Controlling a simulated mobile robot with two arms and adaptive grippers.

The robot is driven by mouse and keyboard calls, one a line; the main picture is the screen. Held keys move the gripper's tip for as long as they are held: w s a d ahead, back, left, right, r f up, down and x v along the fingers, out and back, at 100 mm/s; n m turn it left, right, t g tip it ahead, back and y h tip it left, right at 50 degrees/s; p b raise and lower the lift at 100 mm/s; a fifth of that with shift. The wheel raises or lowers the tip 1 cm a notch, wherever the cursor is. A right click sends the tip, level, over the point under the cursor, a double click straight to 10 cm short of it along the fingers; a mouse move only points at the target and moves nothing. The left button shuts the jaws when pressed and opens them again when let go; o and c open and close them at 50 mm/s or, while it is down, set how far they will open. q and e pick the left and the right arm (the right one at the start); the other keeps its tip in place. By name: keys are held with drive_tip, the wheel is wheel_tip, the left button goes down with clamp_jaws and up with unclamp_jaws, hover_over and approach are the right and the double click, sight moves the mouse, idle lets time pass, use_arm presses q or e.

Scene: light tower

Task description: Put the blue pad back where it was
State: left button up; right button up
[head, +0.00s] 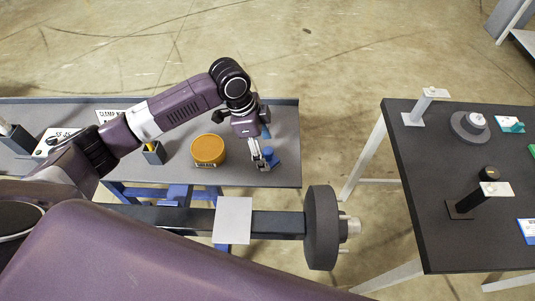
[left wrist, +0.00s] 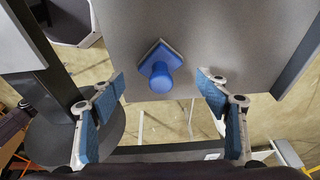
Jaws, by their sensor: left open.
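The blue pad (left wrist: 161,58) with its round blue knob (left wrist: 159,78) rests on the grey tabletop, between my spread fingers and ahead of them in the left wrist view. In the head view the blue pad (head: 271,156) is at the table's right part, beside my left fingertips. My left gripper (head: 261,162) is open, with nothing between its fingers; its blue-lined fingers also show in the left wrist view (left wrist: 162,90). My right gripper is not in view. No marked place for the pad is clear to me.
An orange tin (head: 208,149) and a small dark holder (head: 154,153) stand left of the gripper. A dark bar with a round disc (head: 320,228) lies along the table's near side. A second table (head: 440,220) with stands is at right, across a floor gap.

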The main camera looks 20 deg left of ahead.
use_arm(q)
drive_tip(key=b+v, duration=0.1)
drive_tip(key=v, duration=0.7)
drive_tip(key=shift+r, duration=0.3)
